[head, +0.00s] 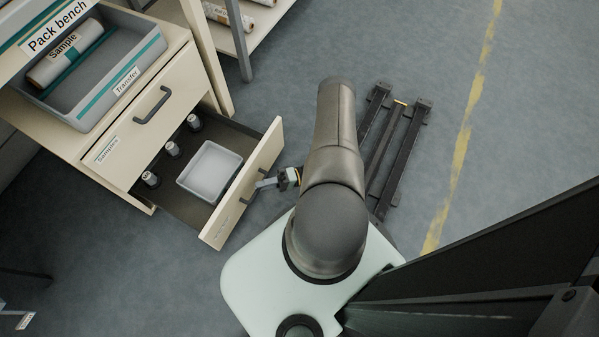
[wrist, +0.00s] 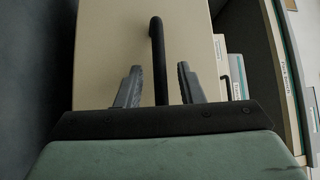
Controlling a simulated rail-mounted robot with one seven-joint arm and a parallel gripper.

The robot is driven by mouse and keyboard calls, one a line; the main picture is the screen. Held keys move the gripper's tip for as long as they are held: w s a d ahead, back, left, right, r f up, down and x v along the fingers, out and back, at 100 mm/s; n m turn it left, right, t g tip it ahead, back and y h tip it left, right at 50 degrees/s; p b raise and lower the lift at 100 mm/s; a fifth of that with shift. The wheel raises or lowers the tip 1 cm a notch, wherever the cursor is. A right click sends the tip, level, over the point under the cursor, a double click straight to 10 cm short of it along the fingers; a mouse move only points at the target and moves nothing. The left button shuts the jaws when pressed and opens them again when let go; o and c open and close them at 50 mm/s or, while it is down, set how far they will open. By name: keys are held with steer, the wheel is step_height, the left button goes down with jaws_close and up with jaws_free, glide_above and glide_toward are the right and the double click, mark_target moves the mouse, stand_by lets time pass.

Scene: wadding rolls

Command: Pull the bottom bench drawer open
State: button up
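The bottom bench drawer (head: 268,150) stands well out from the bench in the head view, its inside showing. In the wrist view its cream front (wrist: 105,50) faces me, with a dark bar handle (wrist: 156,50) running up the middle. My gripper (head: 266,183) is at the drawer front in the head view. In the wrist view the two fingers of my gripper (wrist: 158,86) stand apart, one on each side of the handle, with a visible gap on both sides. The handle's lower part is hidden behind my gripper body.
The drawer holds a pale tray (head: 210,172) and several small grey spools (head: 172,149). Above it is a shut Samples drawer (head: 150,110). A Transfer tray (head: 125,85) with a wadding roll (head: 65,62) sits on the bench. Open floor (head: 400,50) lies to the right.

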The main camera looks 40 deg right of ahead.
steer(key=v, duration=1.6)
steer(key=shift+d+r, duration=0.1)
